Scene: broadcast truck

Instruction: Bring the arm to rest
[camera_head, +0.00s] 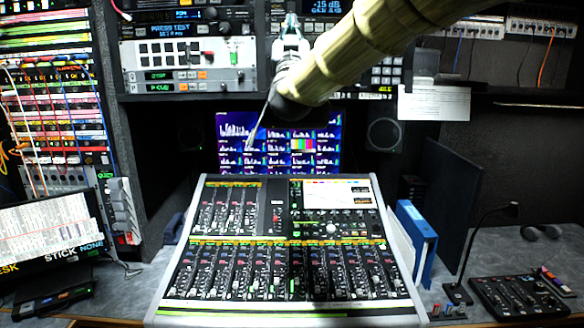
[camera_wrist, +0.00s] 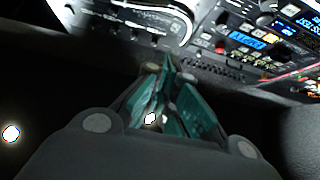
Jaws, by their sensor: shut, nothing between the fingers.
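My arm (camera_head: 370,45) reaches in from the top right of the head view, wrapped in a tan segmented cover. My gripper (camera_head: 290,22) is at its end, pointing up in front of the rack units at the top centre. In the wrist view my gripper (camera_wrist: 167,65) shows dark pads with teal inner faces drawn together. The gripper is shut and holds nothing. Some of its outline is lost against the dark equipment.
A mixing console (camera_head: 290,250) stands on the grey desk below, with a lit monitor (camera_head: 240,140) behind it. Rack equipment (camera_head: 190,55) is close to the gripper. A blue binder (camera_head: 415,240), a gooseneck microphone (camera_head: 480,235) and a small control box (camera_head: 515,295) stand at right.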

